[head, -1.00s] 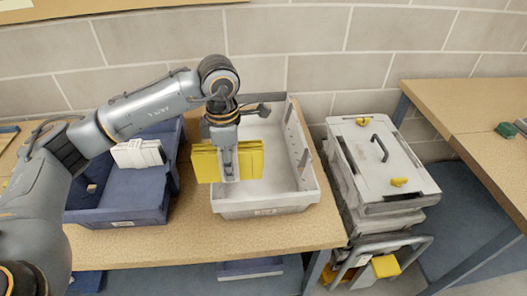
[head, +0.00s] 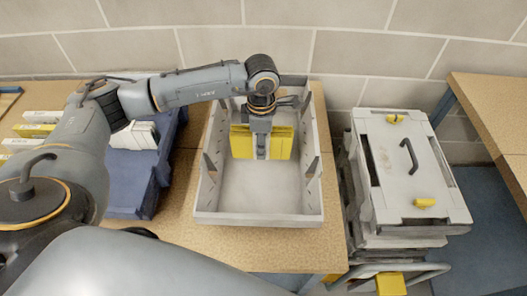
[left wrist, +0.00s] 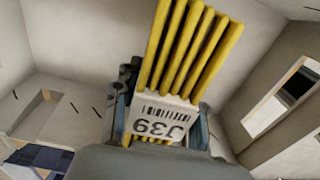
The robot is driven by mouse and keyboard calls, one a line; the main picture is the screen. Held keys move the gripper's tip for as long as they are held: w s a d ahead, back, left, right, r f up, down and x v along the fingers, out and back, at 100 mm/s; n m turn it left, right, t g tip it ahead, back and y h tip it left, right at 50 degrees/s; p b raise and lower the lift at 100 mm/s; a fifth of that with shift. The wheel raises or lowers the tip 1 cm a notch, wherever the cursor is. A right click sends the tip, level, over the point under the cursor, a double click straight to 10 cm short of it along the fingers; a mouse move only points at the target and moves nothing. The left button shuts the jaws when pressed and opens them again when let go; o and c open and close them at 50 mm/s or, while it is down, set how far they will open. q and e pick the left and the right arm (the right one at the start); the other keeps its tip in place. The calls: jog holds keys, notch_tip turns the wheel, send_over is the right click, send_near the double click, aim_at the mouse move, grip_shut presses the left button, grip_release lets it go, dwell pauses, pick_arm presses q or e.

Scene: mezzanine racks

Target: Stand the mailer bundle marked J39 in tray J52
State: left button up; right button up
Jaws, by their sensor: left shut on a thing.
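The yellow mailer bundle (head: 241,143) is held upright in my left gripper (head: 261,150), toward the back of a light grey tray (head: 258,219). In the left wrist view the bundle (left wrist: 190,45) shows several yellow edges and a white label reading J39. My left gripper is shut on it, with fingers on both faces. The bundle is inside the tray's outline; I cannot tell whether its lower edge touches the floor. The tray's front floor is bare. No tray mark is readable. My right gripper is not in view.
A blue bin (head: 130,190) holding a white bundle (head: 136,136) stands left of the grey tray. Several white and yellow bundles lie farther left on the table. Stacked grey crates (head: 412,170) with yellow latches stand right of the table. A block wall is behind.

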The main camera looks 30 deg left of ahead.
pick_arm(q)
jog(key=shift+f, duration=1.25)
jog(key=shift+f+p, duration=0.45)
jog(key=shift+f, duration=1.15)
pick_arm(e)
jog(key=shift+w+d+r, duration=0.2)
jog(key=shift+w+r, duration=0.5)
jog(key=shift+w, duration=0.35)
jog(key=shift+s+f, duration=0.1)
pick_arm(q)
jog(key=shift+f, duration=0.15)
jog(key=o, duration=1.2)
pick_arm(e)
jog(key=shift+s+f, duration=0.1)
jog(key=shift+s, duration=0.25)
